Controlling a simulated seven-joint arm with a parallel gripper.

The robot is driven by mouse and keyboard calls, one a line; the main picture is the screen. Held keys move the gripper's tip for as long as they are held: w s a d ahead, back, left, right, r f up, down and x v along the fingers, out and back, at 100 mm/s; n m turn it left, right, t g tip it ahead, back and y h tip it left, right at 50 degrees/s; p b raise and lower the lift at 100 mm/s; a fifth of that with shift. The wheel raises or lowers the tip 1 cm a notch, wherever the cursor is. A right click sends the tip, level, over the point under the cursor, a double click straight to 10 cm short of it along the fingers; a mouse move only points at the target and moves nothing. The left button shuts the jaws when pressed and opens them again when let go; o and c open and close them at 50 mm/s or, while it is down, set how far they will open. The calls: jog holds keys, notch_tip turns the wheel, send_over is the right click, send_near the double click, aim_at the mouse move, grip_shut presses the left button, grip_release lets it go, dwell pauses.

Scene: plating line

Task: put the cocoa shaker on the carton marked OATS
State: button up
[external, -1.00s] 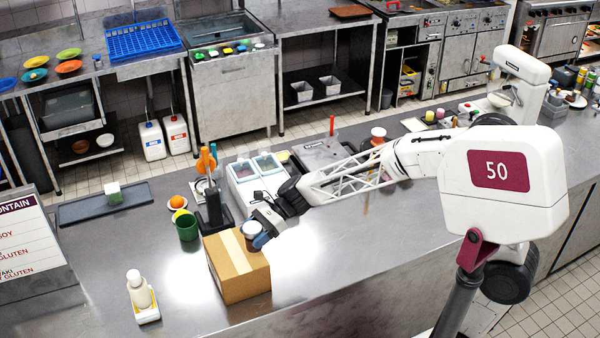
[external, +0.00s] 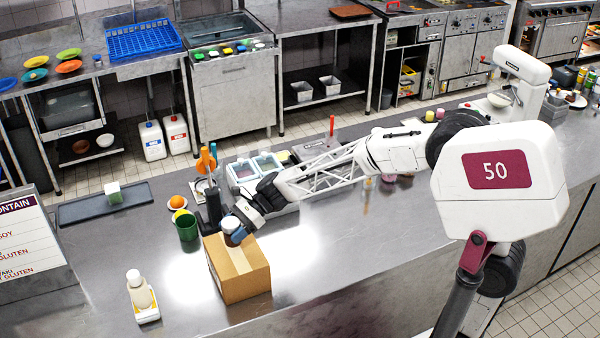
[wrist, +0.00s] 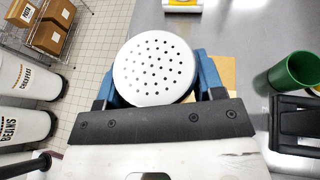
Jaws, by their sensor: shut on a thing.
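The cocoa shaker (external: 232,224), a small jar with a pale lid in the external view, is between my gripper's (external: 236,235) blue fingers. In the wrist view its round white perforated lid (wrist: 153,68) fills the middle, with the blue fingers shut on either side. A brown cardboard carton (external: 246,278) stands on the counter under the shaker; no OATS marking is readable on its visible sides. The shaker overlaps the carton's rear top edge, and I cannot tell whether it touches. In the wrist view a strip of the carton (wrist: 228,72) shows behind the right finger.
A green cup (external: 187,229) and a dark stand with orange-handled tools (external: 212,205) are close behind the carton. A white bottle (external: 139,290) in a small tray stands front left. The counter right of the carton (external: 330,260) is clear.

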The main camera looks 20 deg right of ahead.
jog(key=shift+f, duration=1.75)
jog(key=shift+f, duration=0.15)
jog(key=o, duration=1)
jog(key=shift+v, duration=6.1)
